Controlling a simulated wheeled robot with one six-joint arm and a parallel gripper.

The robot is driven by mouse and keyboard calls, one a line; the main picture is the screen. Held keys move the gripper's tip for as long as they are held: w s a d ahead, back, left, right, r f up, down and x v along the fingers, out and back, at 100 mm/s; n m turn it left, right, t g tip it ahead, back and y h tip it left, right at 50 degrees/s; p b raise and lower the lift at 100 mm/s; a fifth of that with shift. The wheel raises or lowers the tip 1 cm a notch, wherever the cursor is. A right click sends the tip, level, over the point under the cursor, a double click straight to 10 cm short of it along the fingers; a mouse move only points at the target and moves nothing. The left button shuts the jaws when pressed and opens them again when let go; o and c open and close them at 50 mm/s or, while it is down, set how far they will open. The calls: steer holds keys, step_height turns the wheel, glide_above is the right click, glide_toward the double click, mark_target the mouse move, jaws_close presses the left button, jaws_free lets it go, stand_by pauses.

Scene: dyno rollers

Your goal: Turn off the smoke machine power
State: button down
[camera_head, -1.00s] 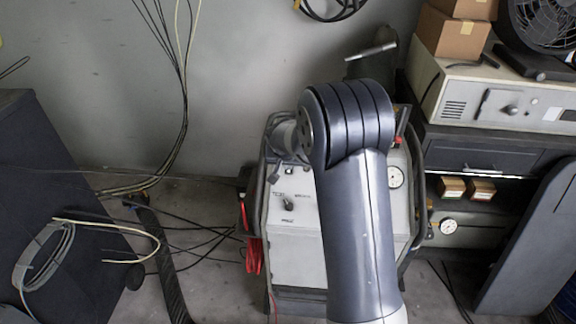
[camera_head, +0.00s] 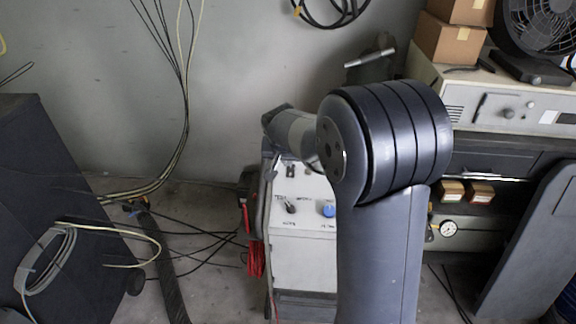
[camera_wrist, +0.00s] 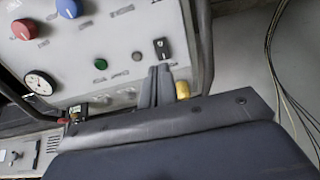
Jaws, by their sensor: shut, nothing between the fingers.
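The smoke machine appears to be the white-panelled unit (camera_head: 303,255) behind my arm in the head view. Its panel also fills the upper left of the wrist view (camera_wrist: 110,30). A small black rocker switch (camera_wrist: 161,47) sits on the panel, with a green button (camera_wrist: 137,57) to its left. My gripper (camera_wrist: 158,72) is shut and empty, its tips just below the switch in the wrist picture. I cannot tell whether they touch the panel. In the head view my arm hides the right part of the unit, and the gripper is not clearly visible.
The panel also carries a red knob (camera_wrist: 24,29), a blue knob (camera_wrist: 69,8) and a gauge (camera_wrist: 40,82). A dark frame bar (camera_wrist: 203,45) runs beside it. A dark cabinet (camera_head: 60,200) stands left, with cables on the floor. A shelf with cardboard boxes (camera_head: 448,40) stands right.

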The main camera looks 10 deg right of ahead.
steer(key=shift+s+v, duration=0.25)
steer(key=shift+v, duration=1.4)
steer(key=shift+f, duration=0.2)
steer(key=x, duration=0.3)
steer(key=w+p+x, duration=0.1)
steer(key=x, duration=0.2)
steer(key=r+p+x, duration=0.1)
steer(key=x, duration=0.3)
steer(key=shift+w+d, duration=0.2)
steer(key=shift+w, duration=0.2)
steer(key=shift+w+d+r+g+p, duration=0.2)
steer(key=shift+g+p, duration=0.3)
steer(key=shift+p, duration=0.7)
steer(key=shift+b, duration=0.35)
steer(key=shift+s+a+r, duration=0.15)
steer(key=shift+s+r, duration=0.1)
steer(key=shift+r, duration=0.25)
